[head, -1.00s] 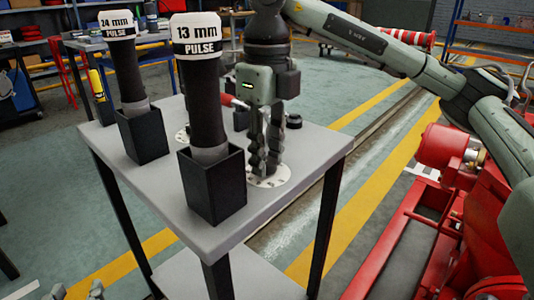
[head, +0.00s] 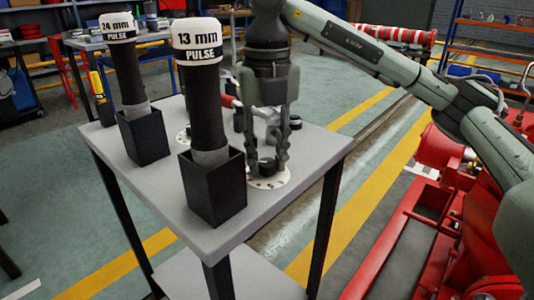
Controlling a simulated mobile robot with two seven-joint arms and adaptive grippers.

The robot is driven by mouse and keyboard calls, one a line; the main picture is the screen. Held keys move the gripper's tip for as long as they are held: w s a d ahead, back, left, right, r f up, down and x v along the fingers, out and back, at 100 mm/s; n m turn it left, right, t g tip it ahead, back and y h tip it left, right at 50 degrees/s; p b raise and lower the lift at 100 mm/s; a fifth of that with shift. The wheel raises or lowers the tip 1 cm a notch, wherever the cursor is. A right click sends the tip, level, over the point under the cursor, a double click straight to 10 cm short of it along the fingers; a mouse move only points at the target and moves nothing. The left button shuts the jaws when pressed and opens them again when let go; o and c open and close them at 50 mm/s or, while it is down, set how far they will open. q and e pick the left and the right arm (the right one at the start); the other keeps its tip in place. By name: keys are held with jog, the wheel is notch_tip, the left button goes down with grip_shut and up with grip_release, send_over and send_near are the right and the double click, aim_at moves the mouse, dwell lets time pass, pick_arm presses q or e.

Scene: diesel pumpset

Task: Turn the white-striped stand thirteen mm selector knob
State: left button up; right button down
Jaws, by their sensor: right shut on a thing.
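The thirteen mm stand is a black square holder (head: 213,190) on the grey table, with a black tool (head: 205,110) upright in it under a white cap reading "13 mm PULSE". To its right is a white round dial plate (head: 268,184) with a black selector knob (head: 267,166) on it. My right gripper (head: 268,158) points straight down over the dial, its two fingers on either side of the knob, shut on it. I cannot make out a white stripe or where the knob points. My left gripper is out of view.
A second black holder (head: 143,138) with a "24 mm PULSE" tool (head: 127,75) stands at the left, with another dial (head: 183,137) partly hidden behind the tools. A red-handled item lies behind my right gripper. Red machinery (head: 400,240) is on the floor at the right.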

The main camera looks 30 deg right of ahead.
aim_at(267, 162)
dwell(0.5)
jog(key=c, duration=1.2)
grip_release()
jog(key=shift+r, duration=0.1)
notch_tip(267, 162, up, 12)
jog(key=shift+f, duration=0.1)
